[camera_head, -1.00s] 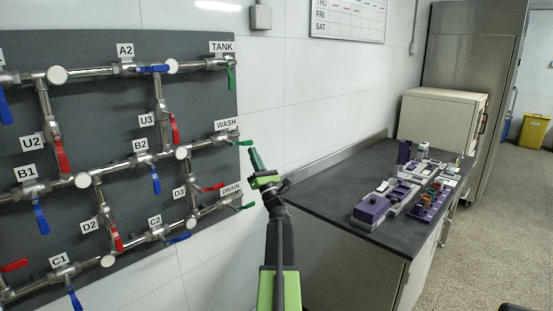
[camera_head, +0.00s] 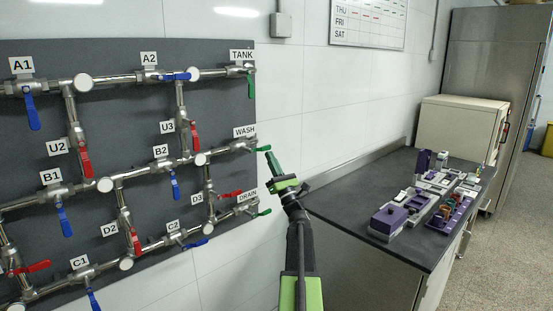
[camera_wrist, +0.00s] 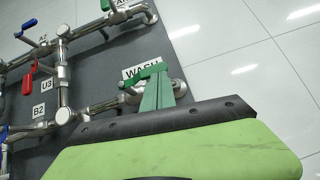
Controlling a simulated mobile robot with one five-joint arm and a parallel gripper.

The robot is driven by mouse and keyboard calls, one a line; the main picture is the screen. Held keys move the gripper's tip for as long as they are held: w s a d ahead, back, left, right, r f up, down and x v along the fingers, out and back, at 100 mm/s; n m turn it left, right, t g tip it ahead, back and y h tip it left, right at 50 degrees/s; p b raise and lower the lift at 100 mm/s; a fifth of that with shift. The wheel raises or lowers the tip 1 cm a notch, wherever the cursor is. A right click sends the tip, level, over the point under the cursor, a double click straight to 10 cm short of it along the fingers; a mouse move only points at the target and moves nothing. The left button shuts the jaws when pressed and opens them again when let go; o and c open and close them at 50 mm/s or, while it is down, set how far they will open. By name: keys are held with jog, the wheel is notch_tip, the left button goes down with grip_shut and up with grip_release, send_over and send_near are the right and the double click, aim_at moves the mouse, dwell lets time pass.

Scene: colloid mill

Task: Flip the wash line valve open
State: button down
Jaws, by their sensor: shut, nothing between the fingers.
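The wash line valve (camera_head: 243,146) sits at the right end of the middle pipe, below the WASH label (camera_head: 245,131). Its green handle (camera_head: 263,149) points right, roughly along the pipe. My gripper (camera_head: 269,156) is shut and empty, its green fingers pointing up just right of the handle tip. In the wrist view, the fingers (camera_wrist: 156,92) reach toward the WASH label (camera_wrist: 142,71), and a green bar that looks like the handle (camera_wrist: 151,71) crosses at their tips. The fingers partly hide the valve there. I cannot tell whether they touch the handle.
The TANK valve's green handle (camera_head: 250,84) hangs down above. The DRAIN valve's green handle (camera_head: 262,213) points right below. Several blue and red handles fill the dark panel (camera_head: 140,131). A dark counter (camera_head: 345,200) with purple parts stands right of my arm.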

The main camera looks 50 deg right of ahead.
jog(key=w+f+b+v, duration=0.2)
jog(key=b+v, duration=0.9)
jog(key=v, duration=0.2)
jog(key=shift+d, duration=0.45)
jog(key=shift+s, duration=0.1)
